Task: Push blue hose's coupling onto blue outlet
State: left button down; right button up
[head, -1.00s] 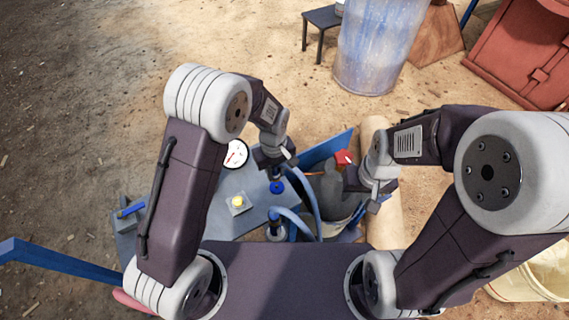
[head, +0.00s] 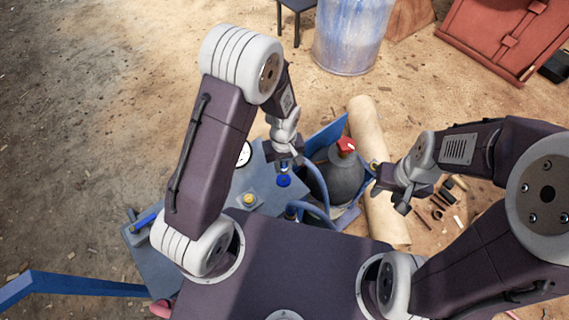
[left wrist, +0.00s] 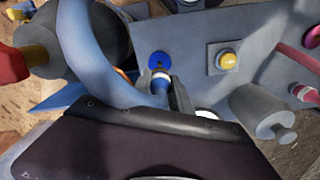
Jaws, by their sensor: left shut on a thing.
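The blue outlet (head: 284,181) is a blue ring with a dark centre on the grey-blue panel (head: 222,207); it also shows in the left wrist view (left wrist: 159,60). My left gripper (head: 290,161) is shut on the coupling (left wrist: 160,83) of the blue hose (left wrist: 85,45). The coupling is close to the outlet, its end pointing at the ring. I cannot tell whether they touch. The hose loops away beside the panel in the head view (head: 318,184). My right gripper (head: 390,198) is open and empty, right of the grey bottle.
A yellow fitting (head: 249,200) sits on the panel near the outlet, and a white gauge (head: 244,154) is behind. A blue barrel (head: 350,35) is at the back.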

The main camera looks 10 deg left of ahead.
aim_at(284, 179)
pick_arm(q)
jog(key=shift+f+b, duration=2.7)
jog(key=shift+f, duration=0.25)
jog(key=shift+r+p, duration=0.1)
jog(key=shift+p, duration=0.5)
jog(key=shift+f+b, duration=0.45)
jog(key=shift+f, duration=0.2)
jog(key=c, duration=1.1)
grip_release()
jog(key=shift+r, duration=0.1)
notch_tip(284, 179, up, 9)
jog(key=shift+p, duration=1.25)
